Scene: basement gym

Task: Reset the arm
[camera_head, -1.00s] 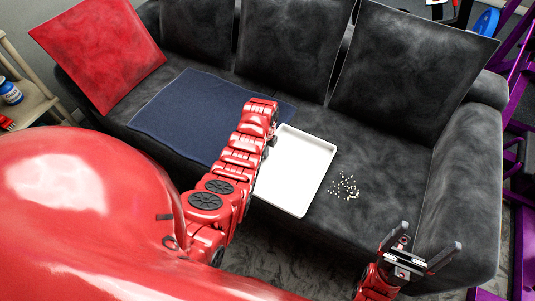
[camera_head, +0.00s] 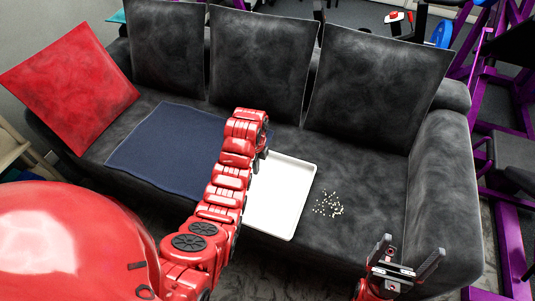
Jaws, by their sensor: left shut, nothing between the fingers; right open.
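My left arm reaches up over the sofa. Its gripper (camera_head: 262,158) is small in view, shut and empty, at the left edge of the white tray (camera_head: 297,190). My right gripper (camera_head: 408,254) is at the lower right, its two dark fingers spread apart with nothing between them. It is in front of the sofa's right part in the picture. The tray lies on the sofa seat, partly hidden by my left arm.
The dark grey sofa (camera_head: 365,175) carries a blue cloth (camera_head: 165,150), a red cushion (camera_head: 70,85) and several grey cushions (camera_head: 375,85). Small pale pieces (camera_head: 329,204) lie scattered right of the tray. Purple gym frames (camera_head: 510,235) stand at the right.

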